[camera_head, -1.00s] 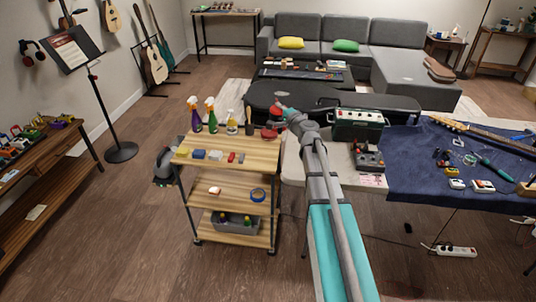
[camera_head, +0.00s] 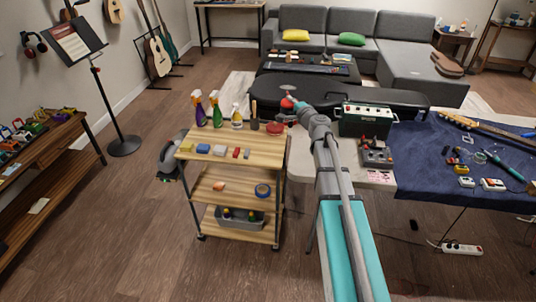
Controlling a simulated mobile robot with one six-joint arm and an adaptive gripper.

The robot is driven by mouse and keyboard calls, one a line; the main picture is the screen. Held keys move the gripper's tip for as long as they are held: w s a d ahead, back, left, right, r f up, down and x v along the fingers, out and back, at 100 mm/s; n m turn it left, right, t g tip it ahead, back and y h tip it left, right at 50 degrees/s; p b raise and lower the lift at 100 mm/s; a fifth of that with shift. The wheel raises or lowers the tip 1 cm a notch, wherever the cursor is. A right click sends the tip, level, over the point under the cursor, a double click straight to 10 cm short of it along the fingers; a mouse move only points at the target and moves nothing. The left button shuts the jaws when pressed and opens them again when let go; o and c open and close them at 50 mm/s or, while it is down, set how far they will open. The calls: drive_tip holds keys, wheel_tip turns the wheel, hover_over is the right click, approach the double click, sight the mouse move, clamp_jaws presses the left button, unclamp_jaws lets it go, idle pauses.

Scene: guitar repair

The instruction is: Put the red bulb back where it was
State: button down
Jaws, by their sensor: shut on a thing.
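My gripper (camera_head: 293,99) is at the end of my outstretched arm, above the back right corner of the wooden cart (camera_head: 237,169). It is small in the picture and shut on a small red thing, which looks like the red bulb (camera_head: 287,104). The bulb is held in the air, apart from the cart top. A round red object (camera_head: 275,128) sits at the back right corner of the cart, below the gripper. The finger detail is too small to make out.
Spray bottles (camera_head: 216,109) and a dark brown upright object (camera_head: 254,115) stand along the cart's back edge. Small coloured blocks (camera_head: 220,150) lie at its front. A green amplifier (camera_head: 365,119) and a pedal (camera_head: 376,153) stand on the table to the right. The cart top's middle is clear.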

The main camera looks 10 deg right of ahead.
wheel_tip(320, 180, down, 12)
drive_tip(key=d+m+h+b, duration=0.2)
drive_tip(key=h+b, duration=0.1)
drive_tip(key=b, duration=0.8)
drive_tip(key=shift+r, duration=0.15)
drive_tip(key=w+a+f+b, duration=0.6)
drive_tip(key=w+f+b, duration=0.3)
drive_tip(key=w, duration=0.2)
drive_tip(key=shift+w+a, duration=0.25)
drive_tip(key=shift+w, duration=0.05)
drive_tip(key=shift+w+a+f+b, duration=0.1)
drive_tip(key=shift+w+f+b, duration=0.05)
drive_tip(key=shift+f+b, duration=0.9)
drive_tip(key=shift+w+a+f+b, duration=0.1)
drive_tip(key=shift+w+f+b, duration=0.05)
drive_tip(key=shift+f+b, duration=0.8)
drive_tip(key=shift+f, duration=0.1)
